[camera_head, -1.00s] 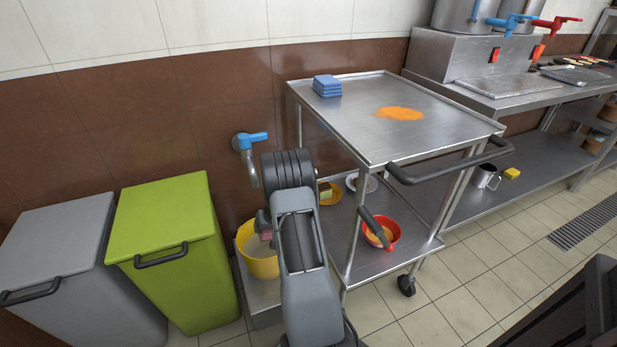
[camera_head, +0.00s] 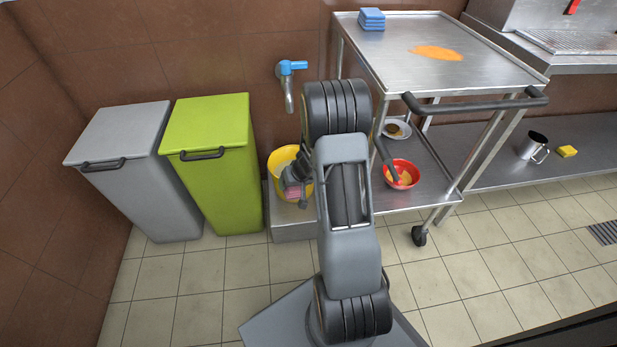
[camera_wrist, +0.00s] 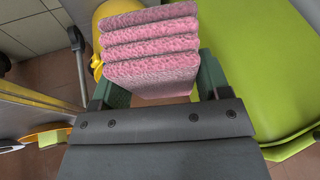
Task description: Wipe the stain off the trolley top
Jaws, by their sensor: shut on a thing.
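My gripper (camera_wrist: 160,85) is shut on a folded pink cloth (camera_wrist: 150,68), whose stacked layers fill the space between the fingers in the wrist view. In the head view, the pink cloth (camera_head: 293,191) is partly hidden by my arm and appears in front of the yellow bucket (camera_head: 284,156). It is low, left of the trolley and well away from the stain. A folded blue cloth stack (camera_head: 371,19) sits on the trolley's far left corner.
A wall tap (camera_head: 290,72) is above the bucket. A green bin (camera_head: 210,125) and a grey bin (camera_head: 122,132) stand left. The trolley handle (camera_head: 470,108) juts forward. A red bowl (camera_head: 402,172) is on the lower shelf. The tiled floor in front is clear.

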